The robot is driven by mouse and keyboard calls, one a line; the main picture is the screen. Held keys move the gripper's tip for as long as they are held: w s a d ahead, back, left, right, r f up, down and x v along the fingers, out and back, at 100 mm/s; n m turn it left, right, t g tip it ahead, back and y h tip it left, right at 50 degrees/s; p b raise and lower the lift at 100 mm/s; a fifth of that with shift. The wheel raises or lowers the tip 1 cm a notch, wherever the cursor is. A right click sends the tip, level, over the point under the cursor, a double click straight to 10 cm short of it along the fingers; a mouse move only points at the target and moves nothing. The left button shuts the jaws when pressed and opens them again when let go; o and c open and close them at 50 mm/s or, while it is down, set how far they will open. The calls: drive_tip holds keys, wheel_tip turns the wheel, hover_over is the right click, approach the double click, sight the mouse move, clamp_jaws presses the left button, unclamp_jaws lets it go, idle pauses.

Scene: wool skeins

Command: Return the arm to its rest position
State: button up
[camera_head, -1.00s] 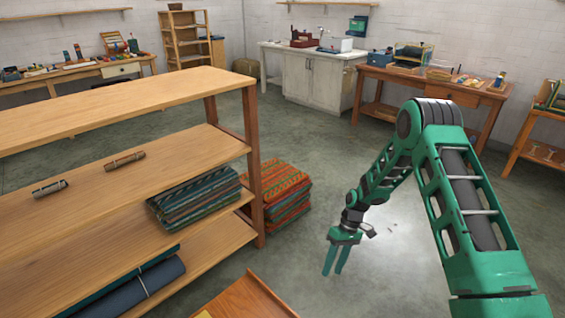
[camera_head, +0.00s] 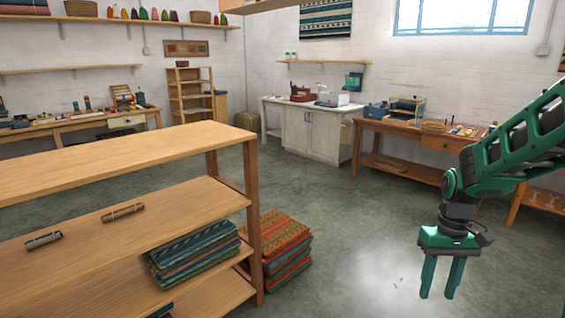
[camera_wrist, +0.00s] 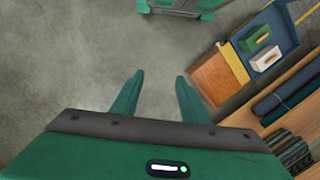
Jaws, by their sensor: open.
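My gripper (camera_head: 441,278) hangs at the right of the head view with its two green fingers pointing down. The fingers are apart and nothing is between them. The green arm comes in from the right edge above it. The wrist view also shows my gripper (camera_wrist: 160,82) open and empty over bare grey floor.
A wooden shelf unit (camera_head: 100,152) stands at the left, with folded blankets (camera_head: 195,252) on it. A stack of orange patterned textiles (camera_head: 280,248) lies on the floor beside it. A workbench (camera_head: 405,131) stands behind my arm. The grey floor (camera_head: 350,240) between is clear.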

drive_tip(key=s+d+r+m, duration=0.1)
drive_tip(key=s+r+m, duration=0.2)
drive_tip(key=s, duration=0.8)
drive_tip(key=s+d+r+m+t, duration=0.1)
drive_tip(key=s+r, duration=0.3)
drive_tip(key=s, duration=0.6)
drive_tip(key=shift+s+d+r+m+t, duration=0.2)
drive_tip(key=shift+s+d+m+t, duration=0.15)
drive_tip(key=shift+d+m, duration=0.5)
drive_tip(key=shift+c, duration=1.2)
drive_tip(key=shift+a, duration=0.15)
